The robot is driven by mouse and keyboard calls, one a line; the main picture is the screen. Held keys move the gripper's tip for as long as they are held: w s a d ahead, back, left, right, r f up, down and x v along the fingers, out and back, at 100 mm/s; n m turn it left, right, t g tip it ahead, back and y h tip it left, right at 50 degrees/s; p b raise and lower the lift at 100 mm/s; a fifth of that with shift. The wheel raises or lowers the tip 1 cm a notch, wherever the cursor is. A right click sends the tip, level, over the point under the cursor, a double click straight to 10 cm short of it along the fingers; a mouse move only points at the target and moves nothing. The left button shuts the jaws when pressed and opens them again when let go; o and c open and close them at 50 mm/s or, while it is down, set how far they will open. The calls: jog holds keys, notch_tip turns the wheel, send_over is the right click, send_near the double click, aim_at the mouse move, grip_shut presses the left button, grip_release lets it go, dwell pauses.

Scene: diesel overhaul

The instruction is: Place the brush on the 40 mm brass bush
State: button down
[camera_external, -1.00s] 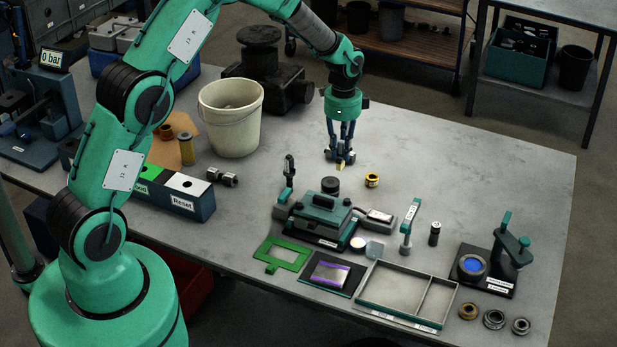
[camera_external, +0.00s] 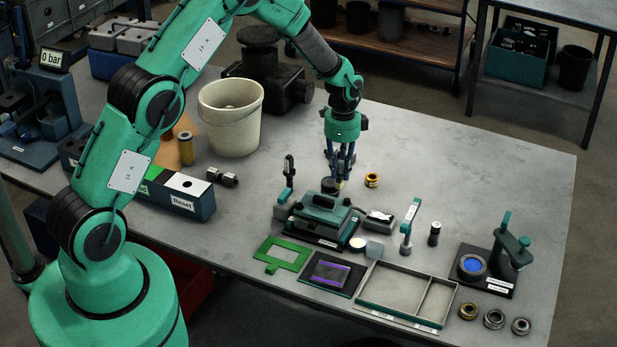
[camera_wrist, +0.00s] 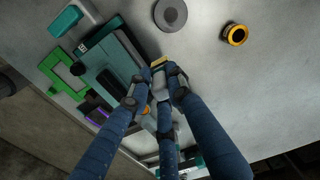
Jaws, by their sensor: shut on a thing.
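My gripper (camera_external: 340,178) is shut on a small block-like piece with a pale tan end, which I take for the brush (camera_wrist: 158,62). The brush points down between the fingertips, above the bench behind the green-topped device. Most of it is hidden by the fingers. A brass bush (camera_external: 372,180) lies on the bench just right of my gripper, apart from it; it also shows in the wrist view (camera_wrist: 236,34) as a ring with a dark hole. Another brass-coloured ring (camera_external: 467,312) lies at the front right. I cannot read either size.
A dark round piece (camera_external: 330,186) stands close beside my gripper. The green-topped device (camera_external: 320,214) is in front of it. A divided tray (camera_external: 392,266), steel rings (camera_external: 493,319) and a stand (camera_external: 508,250) are nearer the front. A bucket (camera_external: 232,120) stands left. The bench right of the bush is clear.

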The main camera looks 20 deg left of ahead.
jog(key=w+d+p, duration=0.1)
jog(key=w+d, duration=0.1)
jog(key=w, duration=0.5)
jog(key=w+d+f+p, duration=0.1)
jog(key=w+d, duration=0.2)
jog(key=w, duration=0.5)
jog(key=shift+f, duration=0.25)
jog(key=shift+f+p, duration=0.6)
jog(key=shift+f, duration=1.2)
jog(key=shift+f, duration=0.1)
jog(key=c, duration=1.6)
grip_release()
jog(key=shift+r+b, duration=1)
jog(key=shift+r, duration=5.15)
